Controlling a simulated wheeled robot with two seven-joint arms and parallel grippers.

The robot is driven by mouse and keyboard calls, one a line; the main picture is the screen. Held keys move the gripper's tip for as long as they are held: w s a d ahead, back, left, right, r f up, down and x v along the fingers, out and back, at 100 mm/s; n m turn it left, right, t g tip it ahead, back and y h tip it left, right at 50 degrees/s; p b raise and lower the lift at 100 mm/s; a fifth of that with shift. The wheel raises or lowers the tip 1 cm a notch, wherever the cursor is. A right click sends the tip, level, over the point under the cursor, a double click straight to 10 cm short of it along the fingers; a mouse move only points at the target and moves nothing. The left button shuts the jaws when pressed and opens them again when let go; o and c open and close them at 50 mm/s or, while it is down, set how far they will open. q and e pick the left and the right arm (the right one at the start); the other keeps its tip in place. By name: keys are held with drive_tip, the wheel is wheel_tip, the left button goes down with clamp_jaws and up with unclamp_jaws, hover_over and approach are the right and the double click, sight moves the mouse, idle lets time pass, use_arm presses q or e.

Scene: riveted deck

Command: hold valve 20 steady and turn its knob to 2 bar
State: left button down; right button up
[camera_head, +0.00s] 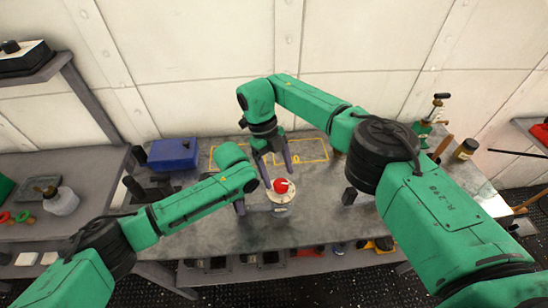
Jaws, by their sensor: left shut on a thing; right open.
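The valve (283,198) stands on the grey workbench (325,205), with a pale round body and a red knob (281,185) on top. A small light pointer mark shows at the knob's right side. The number and scale are too small to read. My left gripper (256,207) is low at the valve's left side, shut on the valve's body; the exact contact is partly hidden. My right gripper (275,168) points down from behind, open, its fingers just above and behind the red knob. Whether they touch the knob cannot be told.
A blue box (173,154) stands at the bench's back left. Yellow outlines (312,152) mark the back of the bench. A dark upright object (349,196) stands right of the valve. A jar (466,149) and a green-and-silver device (436,110) stand at the far right.

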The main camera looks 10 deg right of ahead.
drive_tip(key=v, duration=0.8)
drive_tip(key=shift+a, duration=0.1)
use_arm(q)
drive_tip(key=shift+c, duration=2.2)
unclamp_jaws()
